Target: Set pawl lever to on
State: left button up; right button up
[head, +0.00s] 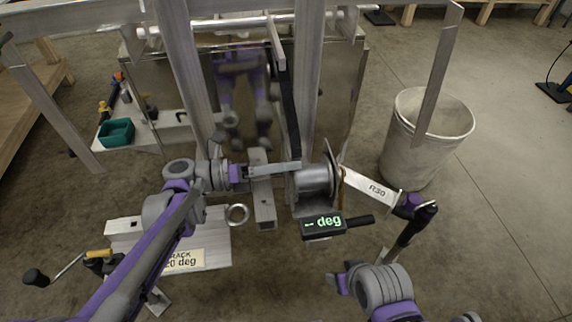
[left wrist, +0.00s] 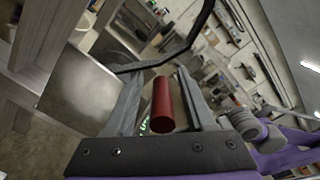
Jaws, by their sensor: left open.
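My left gripper (head: 272,170) reaches in from the left to the near side of the winch (head: 316,180), its fingers pointing right. In the left wrist view, a red cylindrical grip (left wrist: 162,104) lies between the two open fingers (left wrist: 160,98), with a gap on each side. It looks like the pawl lever's handle, but no label on it shows. In the head view the red grip does not show, and the lever's on or off position cannot be read. My right arm (head: 382,290) is at the lower right; I cannot make out its gripper.
A crank arm marked R30 (head: 375,190) sticks out right of the winch. A display reading deg (head: 324,223) sits below it. Frame beams (head: 306,80) rise behind. A grey bin (head: 428,140) stands right, a teal tray (head: 116,132) left.

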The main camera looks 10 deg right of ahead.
pick_arm(q)
jog(key=shift+a, duration=0.1)
jog(key=a, duration=1)
jog(key=shift+a+p, duration=0.3)
jog(key=shift+p, duration=0.1)
